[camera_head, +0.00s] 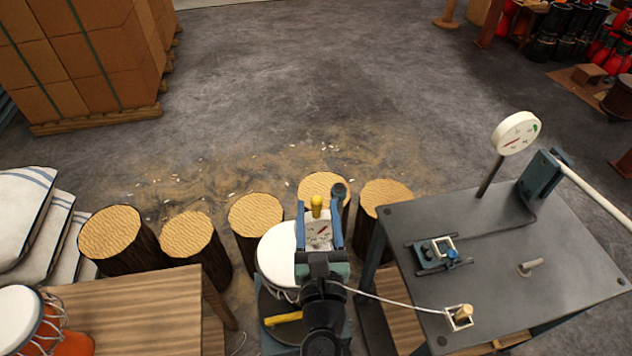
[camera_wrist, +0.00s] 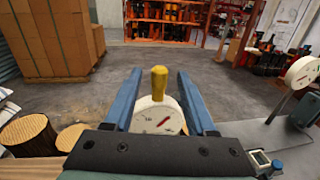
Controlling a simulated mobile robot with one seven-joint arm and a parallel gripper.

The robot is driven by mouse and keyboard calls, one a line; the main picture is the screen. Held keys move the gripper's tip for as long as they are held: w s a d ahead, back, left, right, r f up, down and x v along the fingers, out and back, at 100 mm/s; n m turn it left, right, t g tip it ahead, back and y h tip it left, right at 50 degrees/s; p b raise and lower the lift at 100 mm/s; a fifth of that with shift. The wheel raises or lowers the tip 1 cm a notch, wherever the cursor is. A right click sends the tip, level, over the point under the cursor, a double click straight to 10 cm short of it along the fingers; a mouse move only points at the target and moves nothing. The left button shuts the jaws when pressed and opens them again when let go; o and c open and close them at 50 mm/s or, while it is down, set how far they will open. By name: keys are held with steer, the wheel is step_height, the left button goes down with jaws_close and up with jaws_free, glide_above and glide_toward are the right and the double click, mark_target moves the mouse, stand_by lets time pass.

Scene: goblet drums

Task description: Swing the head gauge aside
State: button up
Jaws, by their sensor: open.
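The head gauge (camera_head: 318,234) is a small white dial with a red needle, topped by a yellow knob (camera_head: 317,205). It stands by the white head of a drum (camera_head: 277,256). In the wrist view the gauge (camera_wrist: 157,119) and its knob (camera_wrist: 159,82) show between my fingers. My gripper (camera_head: 319,203) is open, its two blue fingers on either side of the gauge and knob. Gaps show between the fingers and the knob. My wrist hides the lower part of the gauge and part of the drum.
A dark metal table (camera_head: 500,240) at right carries a larger dial on a post (camera_head: 516,133), a small clamp fixture and a white-handled lever. A yellow handle (camera_head: 283,319) is low beside the drum. Log stumps (camera_head: 256,215) stand behind. The floor beyond is mostly clear.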

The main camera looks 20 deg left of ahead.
mark_target(316, 197)
steer(key=x, duration=0.5)
steer(key=shift+w+a, duration=0.2)
steer(key=shift+w, duration=0.15)
jaws_close()
stand_by(1.2)
